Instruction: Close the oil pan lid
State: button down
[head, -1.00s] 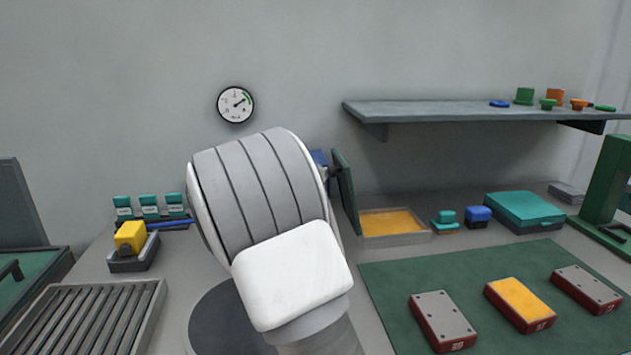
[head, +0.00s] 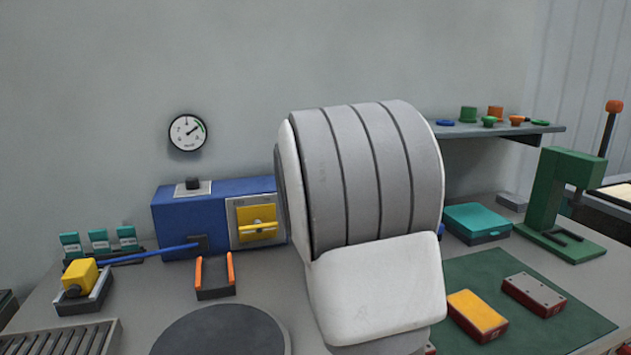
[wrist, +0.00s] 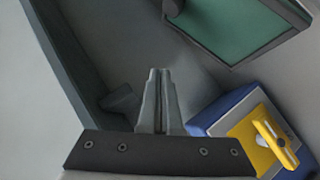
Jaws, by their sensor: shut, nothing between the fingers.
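The oil pan is hidden behind my arm in the head view. In the wrist view, a green panel with a dark frame (wrist: 238,25), which looks like the pan's lid, is at the upper right. The pan's oil surface does not show there, and I cannot tell the lid's exact angle. My gripper (wrist: 160,72) is shut and empty, with its fingertips below and left of the green panel in the picture and apart from it. My gripper is hidden in the head view.
A blue box (head: 215,208) with a yellow handle (head: 258,227) stands left of my arm; it also shows in the wrist view (wrist: 225,110). A grey shelf (head: 500,130) holds small parts. A teal case (head: 477,219), green press (head: 555,205) and green mat (head: 480,270) lie right.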

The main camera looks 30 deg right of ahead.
jog(key=d+f+m+y+p, duration=0.1)
jog(key=d+p, duration=0.1)
jog(key=p, duration=0.2)
jog(key=s+d+f+m+y+p, duration=0.1)
jog(key=d+f+y+p, duration=0.1)
jog(key=d+p, duration=0.1)
jog(key=d+f+y+p, duration=0.1)
jog(key=d+p, duration=0.1)
jog(key=p, duration=0.3)
jog(key=shift+s+d+f+m+y, duration=0.2)
jog(key=shift+s+d+m+y, duration=0.1)
jog(key=shift+m, duration=0.1)
jog(key=shift+d+f+p, duration=0.2)
jog(key=shift+f+p, duration=0.25)
jog(key=shift+s+d+f+p, duration=0.1)
jog(key=shift+d+f+p, duration=0.25)
jog(key=shift+d+f, duration=0.3)
jog(key=shift+s+d+f+b, duration=0.1)
jog(key=shift+d+f+b, duration=0.2)
jog(key=shift+f, duration=0.5)
jog(key=shift+s+d+f+b, duration=0.1)
jog(key=shift+d+f, duration=0.25)
jog(key=shift+f, duration=0.55)
jog(key=shift+d+f, duration=0.1)
jog(key=shift+s, duration=0.1)
